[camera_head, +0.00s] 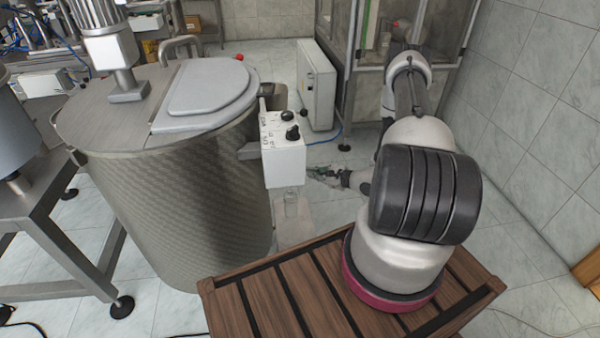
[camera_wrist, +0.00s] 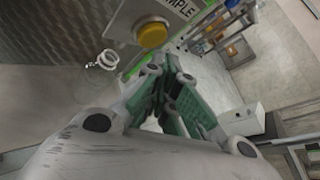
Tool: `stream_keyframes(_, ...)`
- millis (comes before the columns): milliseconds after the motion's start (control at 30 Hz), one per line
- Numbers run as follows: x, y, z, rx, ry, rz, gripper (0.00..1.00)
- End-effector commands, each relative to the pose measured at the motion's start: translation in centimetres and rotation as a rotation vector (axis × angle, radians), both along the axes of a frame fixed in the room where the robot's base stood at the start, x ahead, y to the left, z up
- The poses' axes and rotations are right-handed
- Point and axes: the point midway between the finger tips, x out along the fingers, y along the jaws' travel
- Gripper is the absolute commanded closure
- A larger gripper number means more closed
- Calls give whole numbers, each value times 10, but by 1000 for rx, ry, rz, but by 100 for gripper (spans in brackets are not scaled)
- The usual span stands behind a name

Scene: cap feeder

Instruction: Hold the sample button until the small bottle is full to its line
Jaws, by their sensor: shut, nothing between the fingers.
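The yellow sample button (camera_wrist: 152,35) shows in the wrist view on a pale panel, beside a label ending in "MPLE". In the head view the white control box (camera_head: 283,165) hangs on the side of the steel tank, with black knobs on top; its button is hidden there. The small clear bottle (camera_head: 291,203) stands under the box; its neck also shows in the wrist view (camera_wrist: 108,60). I cannot make out its fill level or line. My gripper (camera_head: 318,173) is shut and empty, right of the box. In the wrist view its fingertips (camera_wrist: 165,68) are just below the button, seemingly apart from it.
The large steel tank (camera_head: 180,190) with a grey lid fills the left. A grey cabinet (camera_head: 316,85) stands behind the box. A metal-legged table (camera_head: 50,215) is at far left. Tiled floor lies open beyond my gripper, with a wall at right.

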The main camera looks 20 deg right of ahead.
Motion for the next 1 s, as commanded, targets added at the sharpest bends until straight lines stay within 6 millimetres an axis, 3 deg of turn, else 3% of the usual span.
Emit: stream_keyframes(1000,3,12,0,0,0,0,100)
